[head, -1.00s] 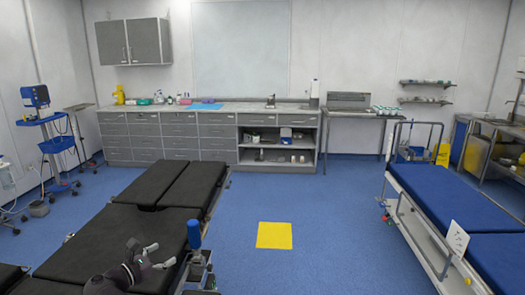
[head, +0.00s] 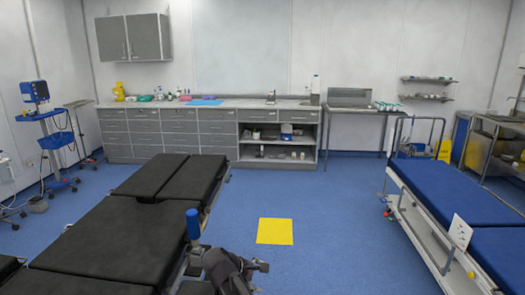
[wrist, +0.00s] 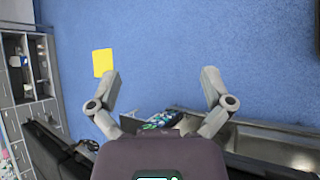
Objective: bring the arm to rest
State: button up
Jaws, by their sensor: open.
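My gripper (head: 258,268) is at the bottom centre of the head view, at the right side of the black operating table (head: 115,235) and over the blue floor. In the wrist view my gripper (wrist: 160,74) has its two fingers spread wide, with nothing between the tips. Only part of my arm shows in the head view.
A blue handle (head: 193,224) stands upright at the table's right edge, close to my gripper. A yellow square (head: 275,231) lies on the floor ahead. A blue bed (head: 450,193) stands at the right, with open floor between. Grey cabinets (head: 170,134) line the back wall.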

jog(key=s+d+f+m+g+y+b, duration=0.2)
jog(key=s+d+f+m+y, duration=0.3)
jog(key=d+m, duration=0.35)
jog(key=s+d+f+m+g+y+b, duration=0.3)
jog(key=s+d+f+m, duration=0.35)
jog(key=d, duration=0.25)
notch_tip(320, 180, up, 14)
jog(key=p, duration=1.3)
jog(key=shift+w+f, duration=0.15)
jog(key=shift+w, duration=0.2)
jog(key=shift+d, duration=0.1)
jog(key=c, duration=0.5)
jog(key=shift+c, duration=0.5)
